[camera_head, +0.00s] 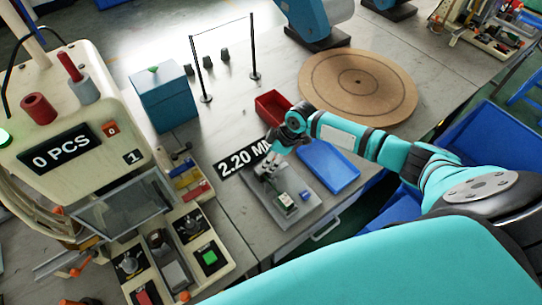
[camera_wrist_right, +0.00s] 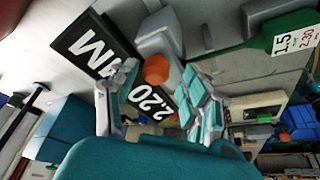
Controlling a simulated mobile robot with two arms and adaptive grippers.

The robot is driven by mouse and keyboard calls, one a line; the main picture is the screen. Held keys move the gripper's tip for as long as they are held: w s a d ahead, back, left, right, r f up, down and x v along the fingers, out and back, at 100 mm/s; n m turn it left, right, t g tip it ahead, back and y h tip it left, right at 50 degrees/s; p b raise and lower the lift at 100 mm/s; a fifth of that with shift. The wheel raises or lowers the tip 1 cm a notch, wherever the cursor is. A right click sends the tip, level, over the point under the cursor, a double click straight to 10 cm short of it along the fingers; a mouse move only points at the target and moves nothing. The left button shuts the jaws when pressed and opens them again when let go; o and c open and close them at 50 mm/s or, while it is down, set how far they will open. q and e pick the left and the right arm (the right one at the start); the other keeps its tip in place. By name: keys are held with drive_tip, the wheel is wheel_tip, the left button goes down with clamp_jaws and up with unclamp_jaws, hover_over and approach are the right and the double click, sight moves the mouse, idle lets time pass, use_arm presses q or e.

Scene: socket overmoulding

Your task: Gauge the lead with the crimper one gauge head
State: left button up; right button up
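My right gripper (camera_head: 266,172) is over the back left part of a grey gauge plate (camera_head: 268,207), just beside the black "2.20 MM" display (camera_head: 232,169). In the right wrist view its fingers (camera_wrist_right: 156,82) are apart. An orange round cap (camera_wrist_right: 157,69) shows between the fingertips, with a gap on each side. The display (camera_wrist_right: 95,45) is close behind them. A green tag (camera_wrist_right: 285,35) marked 1.5 and 2.30 shows at the upper right. I cannot make out the lead. My left gripper is not in view.
A blue tray (camera_head: 328,167) and a red bin (camera_head: 272,107) are close to my right arm. A round brown turntable (camera_head: 358,88) is behind. The "0 PCS" machine (camera_head: 75,130) stands at left. Blue crates are at right.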

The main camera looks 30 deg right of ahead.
drive_tip(key=shift+d+r, duration=0.25)
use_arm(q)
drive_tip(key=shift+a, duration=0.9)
use_arm(e)
drive_tip(key=v, duration=1.1)
drive_tip(key=shift+a+r, duration=0.25)
drive_tip(key=shift+r, duration=0.05)
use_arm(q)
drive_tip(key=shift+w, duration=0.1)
